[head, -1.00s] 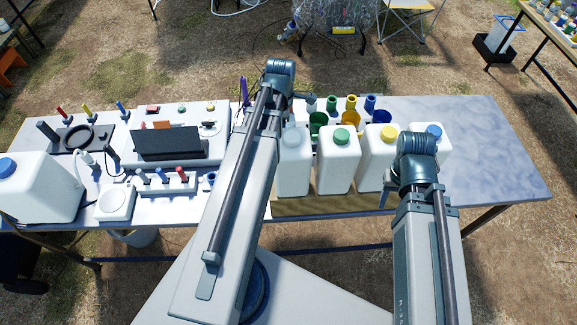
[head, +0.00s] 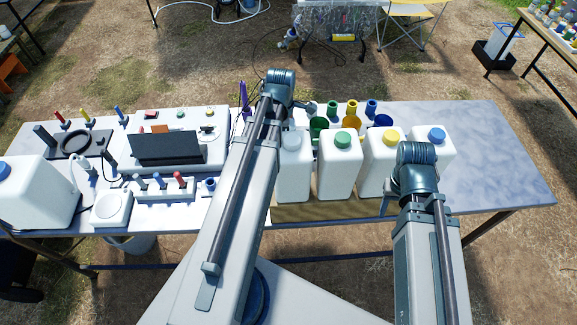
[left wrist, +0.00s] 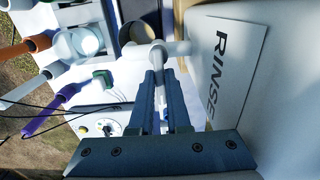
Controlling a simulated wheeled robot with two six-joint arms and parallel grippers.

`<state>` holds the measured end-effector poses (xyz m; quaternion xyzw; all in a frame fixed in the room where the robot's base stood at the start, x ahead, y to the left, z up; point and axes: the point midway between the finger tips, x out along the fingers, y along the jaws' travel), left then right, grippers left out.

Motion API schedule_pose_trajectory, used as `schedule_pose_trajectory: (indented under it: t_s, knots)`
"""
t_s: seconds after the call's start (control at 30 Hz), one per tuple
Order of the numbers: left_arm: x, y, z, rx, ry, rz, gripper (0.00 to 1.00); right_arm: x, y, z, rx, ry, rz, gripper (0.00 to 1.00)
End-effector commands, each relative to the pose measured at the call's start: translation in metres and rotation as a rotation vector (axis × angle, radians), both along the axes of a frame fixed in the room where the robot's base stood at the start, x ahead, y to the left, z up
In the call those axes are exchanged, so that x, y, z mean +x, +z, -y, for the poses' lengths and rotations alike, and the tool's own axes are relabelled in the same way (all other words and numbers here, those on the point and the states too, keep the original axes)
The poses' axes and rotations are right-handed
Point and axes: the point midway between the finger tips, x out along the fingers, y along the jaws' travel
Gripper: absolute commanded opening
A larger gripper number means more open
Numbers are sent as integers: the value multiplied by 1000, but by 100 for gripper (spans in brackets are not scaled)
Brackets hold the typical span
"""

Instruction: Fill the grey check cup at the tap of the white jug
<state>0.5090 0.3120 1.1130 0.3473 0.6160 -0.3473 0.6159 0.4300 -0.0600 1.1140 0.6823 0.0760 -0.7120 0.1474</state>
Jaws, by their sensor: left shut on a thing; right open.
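The white jug with a pale cap (head: 293,165) stands leftmost in the row of jugs. In the left wrist view, its wall with the RINSE label (left wrist: 228,75) fills the right side. A pale tap (left wrist: 178,48) appears to stick out from that wall. My left gripper (left wrist: 158,75) is shut at the tap's narrow pale stem. In the head view my left arm hides most of this spot. A small grey piece (head: 311,107), perhaps part of the grey check cup, shows beside that wrist; the cup's body cannot be made out. My right gripper (head: 385,206) is open in front of the jugs.
Jugs with green (head: 340,165), yellow (head: 379,163) and blue (head: 434,150) caps stand to the right. Green, yellow and blue cups or posts stand behind them. A purple tube (left wrist: 50,120) is near my left gripper. The table's right end (head: 500,160) is clear.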

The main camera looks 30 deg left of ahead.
Motion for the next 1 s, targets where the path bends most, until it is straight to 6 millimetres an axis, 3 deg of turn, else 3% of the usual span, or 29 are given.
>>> schedule_pose_trajectory:
  t_s: [0.4, 1.0]
  knots:
    - [9, 0, -3, -1, -420, 0, 0, 0, 0, 0, 0, 0, 0, 50]
    - [9, 0, -3, -1, -447, 0, 0, 0, 0, 0, 0, 0, 0, 50]
